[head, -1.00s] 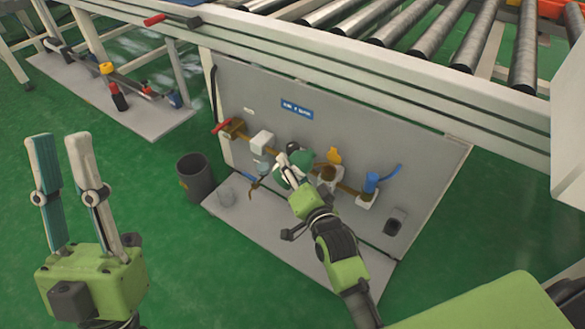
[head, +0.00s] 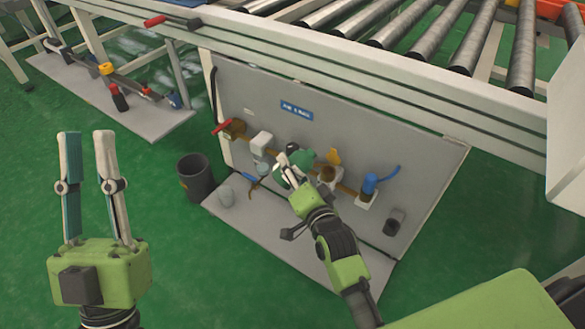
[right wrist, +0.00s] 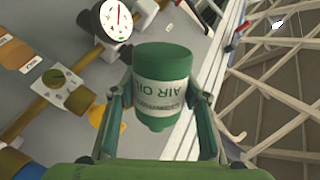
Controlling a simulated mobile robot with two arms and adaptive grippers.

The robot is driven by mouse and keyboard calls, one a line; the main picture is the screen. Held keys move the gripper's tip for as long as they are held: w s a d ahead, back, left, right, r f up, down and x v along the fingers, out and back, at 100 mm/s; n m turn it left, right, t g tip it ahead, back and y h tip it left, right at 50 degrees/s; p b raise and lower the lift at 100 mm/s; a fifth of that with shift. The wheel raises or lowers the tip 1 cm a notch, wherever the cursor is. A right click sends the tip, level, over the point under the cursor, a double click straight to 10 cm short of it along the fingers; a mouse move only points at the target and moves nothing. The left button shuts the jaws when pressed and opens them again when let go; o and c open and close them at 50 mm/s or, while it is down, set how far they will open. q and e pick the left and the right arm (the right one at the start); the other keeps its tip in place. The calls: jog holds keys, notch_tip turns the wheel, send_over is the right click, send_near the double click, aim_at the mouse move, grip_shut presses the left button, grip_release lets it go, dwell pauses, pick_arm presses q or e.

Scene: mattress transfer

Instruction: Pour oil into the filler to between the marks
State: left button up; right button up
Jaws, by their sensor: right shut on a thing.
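A green oil bottle with a pale "AIR OIL" label (right wrist: 163,90) sits between the fingers of my right gripper (right wrist: 160,108), which is shut on it. In the head view the green bottle (head: 306,157) and my right gripper (head: 290,166) are in front of the grey panel (head: 385,140). Beside it on the brass pipe is a brown-topped pale unit (head: 327,178) with an orange piece (head: 334,156) above. I cannot tell which opening is the filler. The marks and any oil level are too small to see. My left gripper (head: 87,138) is open and empty, far left.
A blue-handled valve (head: 370,184) is right of the bottle, and a red-handled valve (head: 233,129) is at left. A dark bin (head: 196,177) stands left of the panel. A roller conveyor (head: 400,65) overhangs the back. A gauge (right wrist: 112,20) shows near the bottle.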

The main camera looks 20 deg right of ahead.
pick_arm(q)
jog(key=shift+w+d+f+g, duration=0.1)
jog(key=shift+w+f+g, duration=0.5)
jog(key=shift+w+f, duration=0.2)
pick_arm(e)
jog(key=shift+r, duration=0.2)
dwell(0.9)
pick_arm(q)
jog(key=shift+w+d+f, duration=0.1)
jog(key=shift+w+f, duration=0.1)
jog(key=shift+w, duration=0.05)
jog(key=shift+s, duration=0.1)
dwell(0.7)
